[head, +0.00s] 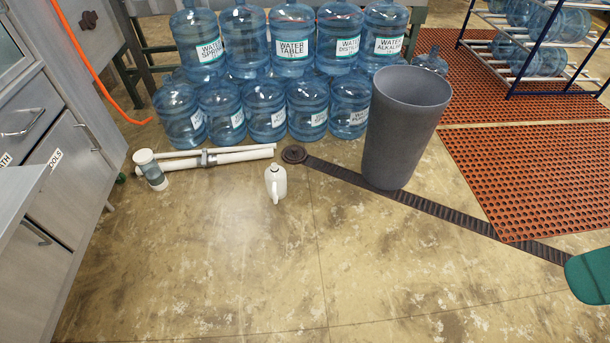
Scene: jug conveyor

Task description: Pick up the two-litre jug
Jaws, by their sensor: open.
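A small white jug (268,183) stands upright on the bare concrete floor, near the middle of the head view. It has a narrow top, and its handle faces toward me. Nothing is touching it that I can see. I cannot read any size marking on it. My gripper is not in this view, so its place relative to the jug does not show.
White pipes with a cylindrical fitting (150,170) lie left of the jug. Large blue water bottles (293,55) are stacked behind. A tall grey bin (404,125) stands right, over a dark floor drain strip (470,222). Grey cabinets (45,170) line the left. The front floor is clear.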

